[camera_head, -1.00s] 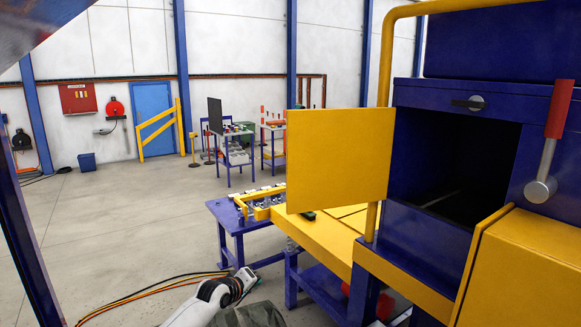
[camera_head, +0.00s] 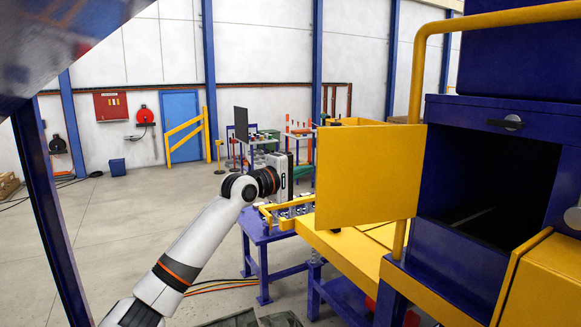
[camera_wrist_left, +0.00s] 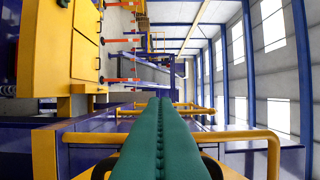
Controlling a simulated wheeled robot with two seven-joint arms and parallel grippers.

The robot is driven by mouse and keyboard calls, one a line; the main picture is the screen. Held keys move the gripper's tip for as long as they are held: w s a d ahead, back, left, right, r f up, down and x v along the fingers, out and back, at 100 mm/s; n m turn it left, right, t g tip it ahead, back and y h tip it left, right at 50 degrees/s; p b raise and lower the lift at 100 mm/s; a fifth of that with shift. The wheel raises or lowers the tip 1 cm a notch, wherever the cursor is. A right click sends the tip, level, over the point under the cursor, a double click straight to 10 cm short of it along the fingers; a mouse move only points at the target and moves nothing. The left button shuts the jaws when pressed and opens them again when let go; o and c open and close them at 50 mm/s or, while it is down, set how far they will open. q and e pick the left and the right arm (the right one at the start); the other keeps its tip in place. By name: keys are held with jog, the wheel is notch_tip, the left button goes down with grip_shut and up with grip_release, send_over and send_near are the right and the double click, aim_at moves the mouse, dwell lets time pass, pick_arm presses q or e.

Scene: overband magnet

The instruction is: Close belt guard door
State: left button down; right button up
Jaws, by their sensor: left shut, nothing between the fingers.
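The belt guard door is a flat yellow panel (camera_head: 368,175). It stands swung open in the head view, to the left of the dark opening (camera_head: 490,185) in the blue housing. My left gripper (camera_head: 285,172) is raised just left of the door's free edge in that view. I cannot tell whether it touches the door; its fingertips are not clear there. In the left wrist view its two green fingers (camera_wrist_left: 158,112) lie side by side, shut, with nothing between them. My right gripper does not show.
A yellow rail (camera_head: 413,110) runs up beside the door. A yellow-topped bench (camera_head: 345,250) lies below it, with a blue table (camera_head: 262,235) to its left. A blue post (camera_head: 55,220) stands at the left. The floor (camera_head: 130,215) between is largely clear.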

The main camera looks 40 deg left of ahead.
aim_at(317, 174)
pick_arm(q)
jog(key=d, duration=0.1)
jog(key=d+p, duration=0.2)
jog(key=shift+w+d+f, duration=0.1)
jog(key=shift+w+d, duration=0.15)
jog(key=shift+d, duration=0.15)
jog(key=shift+s, duration=0.1)
